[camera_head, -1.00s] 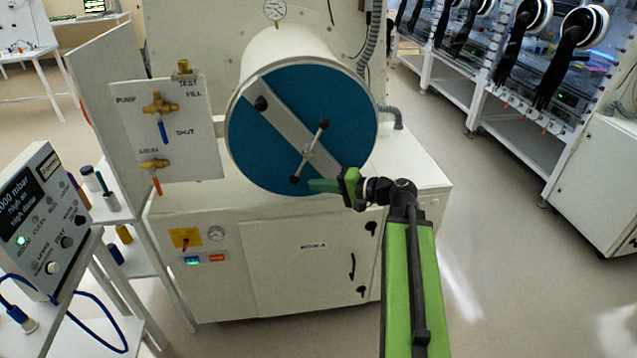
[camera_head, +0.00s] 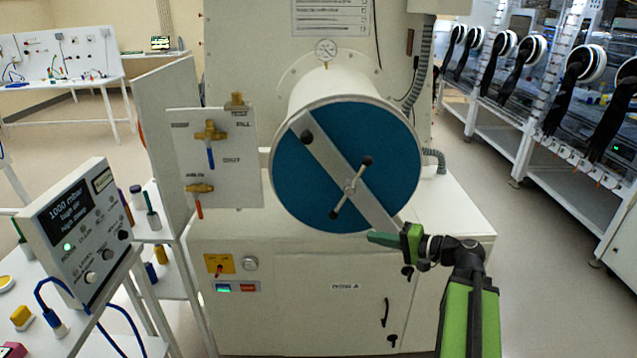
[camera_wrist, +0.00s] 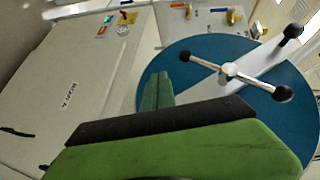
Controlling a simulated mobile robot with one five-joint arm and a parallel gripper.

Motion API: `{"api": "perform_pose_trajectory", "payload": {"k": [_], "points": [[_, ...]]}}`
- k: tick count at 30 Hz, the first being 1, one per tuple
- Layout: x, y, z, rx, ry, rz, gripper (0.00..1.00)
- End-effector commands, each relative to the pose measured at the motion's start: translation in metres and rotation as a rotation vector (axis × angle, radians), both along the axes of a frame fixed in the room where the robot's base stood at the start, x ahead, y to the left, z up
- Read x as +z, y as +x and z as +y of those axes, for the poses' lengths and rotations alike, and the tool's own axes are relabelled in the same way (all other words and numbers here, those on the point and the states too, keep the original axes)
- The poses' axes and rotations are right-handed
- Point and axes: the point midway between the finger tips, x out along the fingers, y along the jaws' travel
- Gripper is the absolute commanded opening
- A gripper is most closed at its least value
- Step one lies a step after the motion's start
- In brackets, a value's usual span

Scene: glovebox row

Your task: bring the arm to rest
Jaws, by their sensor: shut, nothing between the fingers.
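My gripper (camera_head: 385,239) is green and shut, with nothing between its fingers. In the head view it points left, in front of the lower right edge of the round blue chamber door (camera_head: 310,185). The wrist view also shows my gripper (camera_wrist: 157,92) in front of the blue door (camera_wrist: 215,50). The door has a pale diagonal bar and a T-shaped handle (camera_head: 350,188) with black knobs. The handle (camera_wrist: 230,70) is seen in the wrist view to the right of the fingertips, apart from them. I cannot tell how far the fingertips are from the door.
A valve panel (camera_head: 213,158) with brass taps is left of the door. A meter box (camera_head: 78,232) reading 1000 mbar stands on a side table at lower left. A white cabinet (camera_head: 300,315) is below the door. Gloveboxes (camera_head: 590,120) line the right, with open floor before them.

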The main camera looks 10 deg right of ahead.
Motion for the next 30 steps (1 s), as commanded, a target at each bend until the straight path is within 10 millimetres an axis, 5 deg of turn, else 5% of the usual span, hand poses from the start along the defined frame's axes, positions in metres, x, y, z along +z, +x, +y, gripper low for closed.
{"api": "perform_pose_trajectory", "payload": {"k": [4, 8, 12, 14, 17, 19, 24, 30], "points": [[0.002, 0.010, 0.043, 0.072, 0.000, 0.000, 0.00], [-0.007, 0.017, 0.145, 0.243, -0.055, 0.031, 0.00], [-0.074, -0.013, 0.246, 0.480, -0.358, 0.184, 0.00], [-0.107, -0.032, 0.264, 0.564, -0.543, 0.268, 0.00], [-0.147, -0.056, 0.253, 0.629, -0.825, 0.394, 0.00], [-0.161, -0.065, 0.225, 0.627, -0.983, 0.475, 0.00], [-0.171, -0.074, 0.167, 0.577, -1.189, 0.608, 0.00], [-0.171, -0.077, 0.158, 0.562, -1.211, 0.642, 0.00]]}}
